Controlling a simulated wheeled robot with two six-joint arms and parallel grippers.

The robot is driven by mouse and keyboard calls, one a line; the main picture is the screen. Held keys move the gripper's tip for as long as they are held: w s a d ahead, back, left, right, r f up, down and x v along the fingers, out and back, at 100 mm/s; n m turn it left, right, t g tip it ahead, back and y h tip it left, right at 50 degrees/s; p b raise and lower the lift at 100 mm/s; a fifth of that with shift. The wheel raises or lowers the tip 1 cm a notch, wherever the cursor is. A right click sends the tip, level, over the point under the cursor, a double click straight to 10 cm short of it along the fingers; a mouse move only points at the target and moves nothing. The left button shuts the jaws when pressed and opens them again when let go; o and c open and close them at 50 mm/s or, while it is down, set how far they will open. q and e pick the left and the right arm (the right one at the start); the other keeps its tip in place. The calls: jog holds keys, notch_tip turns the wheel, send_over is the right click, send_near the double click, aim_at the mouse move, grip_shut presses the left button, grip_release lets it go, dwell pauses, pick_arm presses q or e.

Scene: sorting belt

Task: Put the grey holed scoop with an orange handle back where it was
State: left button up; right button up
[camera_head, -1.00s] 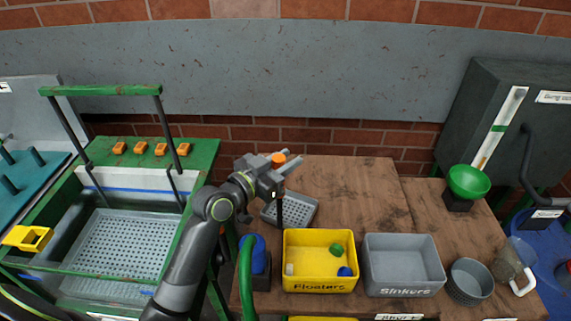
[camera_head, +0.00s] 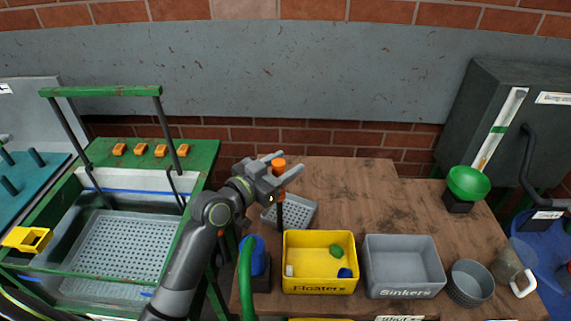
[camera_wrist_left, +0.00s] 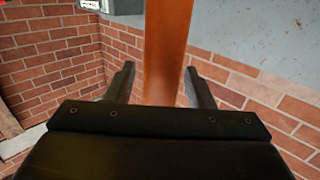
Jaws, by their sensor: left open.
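The grey holed scoop (camera_head: 298,212) sits on the brown table just behind the yellow bin. Its orange handle (camera_head: 279,164) stands up from it; it also shows large in the left wrist view (camera_wrist_left: 167,50). My left gripper (camera_head: 283,165) is open around the upper part of the handle, one finger on each side. In the left wrist view the fingers (camera_wrist_left: 160,85) stand apart from the handle, with gaps. The handle's lower part is partly hidden by my gripper. My right gripper is not in view.
A yellow "Floaters" bin (camera_head: 320,286) holds small items, beside a grey "Sinkers" bin (camera_head: 403,288). Grey bowls (camera_head: 470,282), a jug (camera_head: 512,265) and a green funnel (camera_head: 467,183) stand right. A green-framed water tank (camera_head: 178,245) is left. The table's back middle is clear.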

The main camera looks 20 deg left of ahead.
pick_arm(q)
jog(key=b+v, duration=0.1)
jog(key=v, duration=1)
jog(key=shift+s, duration=0.2)
jog(key=shift+a, duration=0.1)
jog(key=shift+f, duration=0.1)
